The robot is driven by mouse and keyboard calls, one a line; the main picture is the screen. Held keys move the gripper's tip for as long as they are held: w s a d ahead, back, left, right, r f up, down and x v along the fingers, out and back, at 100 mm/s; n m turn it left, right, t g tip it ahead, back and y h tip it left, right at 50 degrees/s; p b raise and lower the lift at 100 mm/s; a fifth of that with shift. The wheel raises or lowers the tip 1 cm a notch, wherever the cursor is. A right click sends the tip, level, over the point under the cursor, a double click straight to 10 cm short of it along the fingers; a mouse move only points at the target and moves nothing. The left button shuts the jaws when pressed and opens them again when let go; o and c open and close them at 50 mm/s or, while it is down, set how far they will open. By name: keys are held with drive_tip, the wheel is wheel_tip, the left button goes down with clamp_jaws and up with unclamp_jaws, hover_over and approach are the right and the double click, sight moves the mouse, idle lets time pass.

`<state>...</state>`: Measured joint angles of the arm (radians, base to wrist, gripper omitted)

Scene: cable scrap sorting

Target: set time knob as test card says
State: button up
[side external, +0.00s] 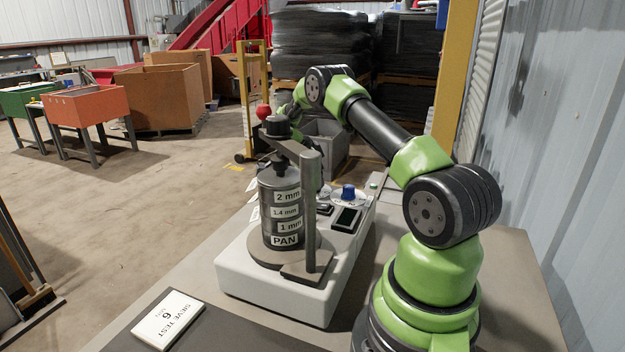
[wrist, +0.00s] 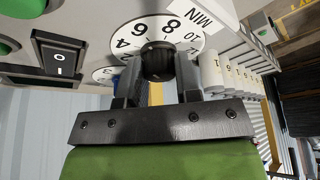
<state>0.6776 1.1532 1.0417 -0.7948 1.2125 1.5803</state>
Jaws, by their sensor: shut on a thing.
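The time knob (wrist: 158,62) is black and sits on a white dial (wrist: 192,22) marked 4, 6, 8, 10 and MIN. My gripper (wrist: 158,78) is shut on this knob, one finger on each side. I cannot make out the knob's pointer. In the side external view my gripper and this knob are hidden behind the sieve stack and its post. The test card (side external: 167,319) lies flat at the lower left, turned at an angle; it reads SIEVE TEST with a large numeral that looks like 6.
The sieve stack (side external: 280,205), labelled 2 mm, 1.4 mm, 1 mm and PAN, stands on the white machine base (side external: 270,295).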

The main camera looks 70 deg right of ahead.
idle(0.5)
drive_tip(key=o, duration=0.9)
drive_tip(key=v, duration=1)
